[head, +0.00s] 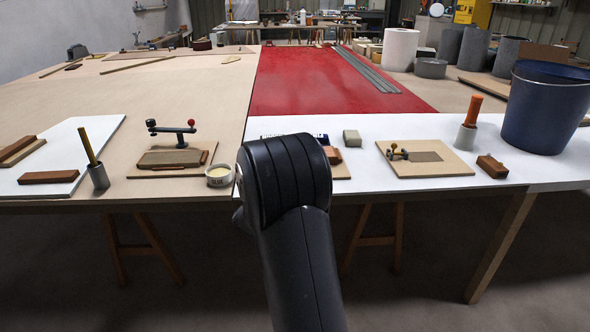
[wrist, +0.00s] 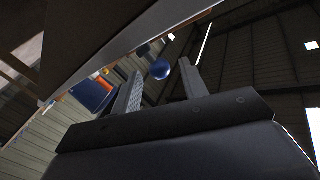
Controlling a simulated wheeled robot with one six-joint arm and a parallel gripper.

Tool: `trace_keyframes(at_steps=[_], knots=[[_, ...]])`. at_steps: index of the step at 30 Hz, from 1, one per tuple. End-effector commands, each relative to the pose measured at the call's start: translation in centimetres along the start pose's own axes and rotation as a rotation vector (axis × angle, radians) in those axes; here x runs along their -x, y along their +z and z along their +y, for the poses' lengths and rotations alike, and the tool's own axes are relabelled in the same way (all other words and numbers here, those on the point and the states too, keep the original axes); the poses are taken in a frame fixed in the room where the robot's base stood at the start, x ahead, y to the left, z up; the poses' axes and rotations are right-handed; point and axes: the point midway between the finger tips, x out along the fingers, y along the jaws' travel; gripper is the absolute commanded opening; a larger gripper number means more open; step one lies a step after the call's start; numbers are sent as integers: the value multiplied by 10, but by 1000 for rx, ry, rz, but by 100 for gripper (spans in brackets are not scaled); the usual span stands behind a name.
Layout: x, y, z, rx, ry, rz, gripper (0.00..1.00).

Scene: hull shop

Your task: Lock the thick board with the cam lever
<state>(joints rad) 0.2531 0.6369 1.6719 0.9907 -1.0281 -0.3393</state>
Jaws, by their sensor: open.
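On the left wooden base (head: 140,173), a grey-brown board (head: 172,158) lies in a frame; it looks thick. A dark cam lever (head: 172,130) with a red knob stands above it. My arm hides most of a middle base (head: 343,173). In the wrist view my gripper (wrist: 162,85) is open and empty, with a blue ball (wrist: 160,69), perhaps a knob, showing between its fingers. My arm hides the gripper in the head view.
A glue tub (head: 219,176) and a cup with a yellow stick (head: 98,176) stand around the left base. Wood blocks (head: 48,177) lie further left. A grey block (head: 352,138), an orange-handled tool (head: 470,115) and a blue bucket (head: 545,110) are on the right.

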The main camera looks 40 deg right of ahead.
Motion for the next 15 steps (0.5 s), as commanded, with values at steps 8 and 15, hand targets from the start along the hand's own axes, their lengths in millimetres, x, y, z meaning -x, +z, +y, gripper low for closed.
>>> trace_keyframes(at_steps=[8,15], knots=[[57,-1,-2,1,-4,-1,42],[80,0,0,1,-1,0,42]])
